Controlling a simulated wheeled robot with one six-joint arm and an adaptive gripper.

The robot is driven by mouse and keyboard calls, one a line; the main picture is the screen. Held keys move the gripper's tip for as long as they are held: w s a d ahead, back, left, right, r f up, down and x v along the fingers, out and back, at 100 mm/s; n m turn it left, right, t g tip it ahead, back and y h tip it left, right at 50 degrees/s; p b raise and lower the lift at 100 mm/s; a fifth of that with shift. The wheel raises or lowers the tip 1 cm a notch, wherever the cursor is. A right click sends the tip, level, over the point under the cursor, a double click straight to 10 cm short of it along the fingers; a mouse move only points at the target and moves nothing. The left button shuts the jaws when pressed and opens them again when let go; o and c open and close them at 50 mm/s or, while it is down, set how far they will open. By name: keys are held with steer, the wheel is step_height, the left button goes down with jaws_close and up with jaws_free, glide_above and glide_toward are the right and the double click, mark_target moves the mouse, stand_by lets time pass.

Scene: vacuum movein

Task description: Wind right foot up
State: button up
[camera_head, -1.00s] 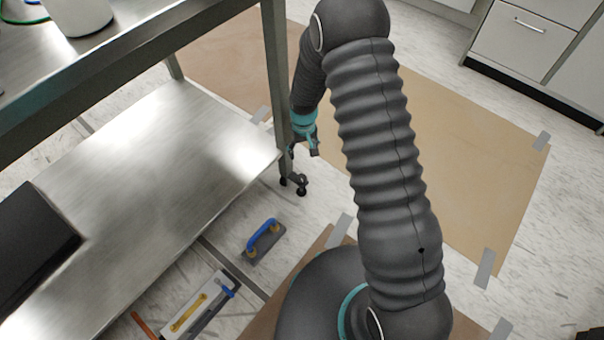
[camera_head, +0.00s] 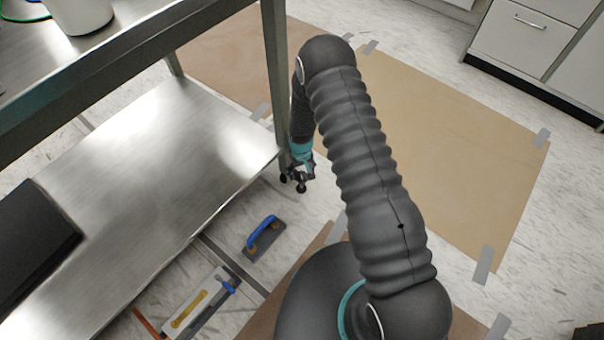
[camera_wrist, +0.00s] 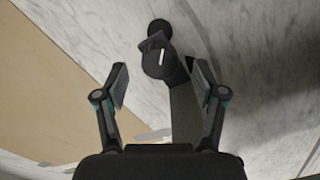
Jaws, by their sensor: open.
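The foot of the bench's right leg (camera_head: 301,188) is a black caster at the floor, partly hidden by my gripper in the head view. In the wrist view the dark foot (camera_wrist: 157,60) has round parts and a pale mark, beyond the fingertips and roughly centred between them. The metal leg (camera_head: 276,85) rises from it. My gripper (camera_head: 299,172) is at the foot of the leg; in the wrist view my gripper (camera_wrist: 160,76) has its two fingers spread apart, with nothing held. I cannot tell whether a finger touches the foot.
The bench's lower steel shelf (camera_head: 150,190) lies just left of the leg. A blue-handled float (camera_head: 264,238) and a yellow-handled trowel (camera_head: 190,308) lie on the floor in front. Taped brown board (camera_head: 440,150) covers floor to the right.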

mark_target(301, 176)
steer(key=shift+f, duration=1.1)
steer(key=c, duration=1.1)
steer(key=shift+c, duration=0.2)
